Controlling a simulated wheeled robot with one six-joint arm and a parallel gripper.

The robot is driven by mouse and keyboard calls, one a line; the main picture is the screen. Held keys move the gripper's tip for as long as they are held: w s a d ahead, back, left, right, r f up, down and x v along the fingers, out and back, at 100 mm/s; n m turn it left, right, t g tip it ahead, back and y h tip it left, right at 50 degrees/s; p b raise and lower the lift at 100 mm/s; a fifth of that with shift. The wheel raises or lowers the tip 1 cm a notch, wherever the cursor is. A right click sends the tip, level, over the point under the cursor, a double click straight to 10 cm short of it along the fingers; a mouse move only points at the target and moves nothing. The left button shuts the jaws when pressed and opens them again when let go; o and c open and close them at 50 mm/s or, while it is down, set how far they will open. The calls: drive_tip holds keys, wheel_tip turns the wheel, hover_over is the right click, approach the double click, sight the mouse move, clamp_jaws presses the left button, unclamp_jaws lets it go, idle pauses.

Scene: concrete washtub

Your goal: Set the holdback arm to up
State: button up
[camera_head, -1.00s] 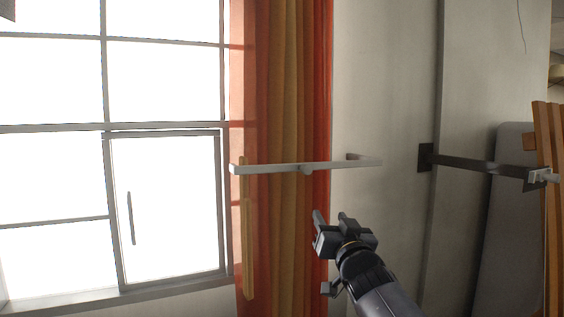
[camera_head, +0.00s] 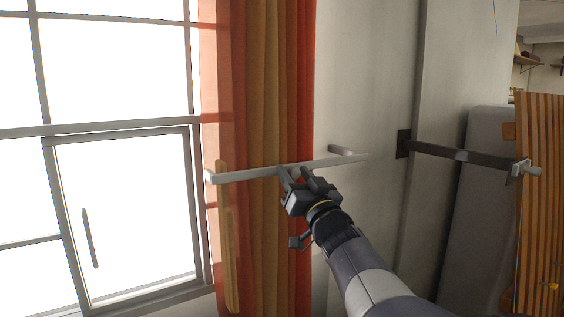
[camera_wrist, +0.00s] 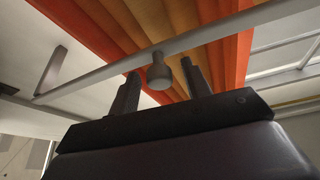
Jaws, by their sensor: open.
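The holdback arm is a light grey bar (camera_head: 245,174) lying nearly level across the curtain (camera_head: 265,90), with its right end at the pale wall. A short round knob (camera_wrist: 159,74) sticks out from the bar's underside or front in the wrist view. My gripper (camera_head: 296,174) is open at the middle of the bar, with its fingers pointing up toward it. In the wrist view the fingers stand on either side of the knob, with gaps visible. The knob is mostly hidden behind the fingers in the head view.
A bright window (camera_head: 125,210) with a grey frame is at left. At right a dark bar (camera_head: 460,155) runs from the wall to a slatted wooden panel (camera_head: 545,200). A grey rounded board (camera_head: 470,230) stands behind it. Open wall lies between.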

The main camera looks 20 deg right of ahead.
drive_tip(key=shift+w+r, duration=0.2)
drive_tip(key=shift+w, duration=0.2)
clamp_jaws()
idle(0.4)
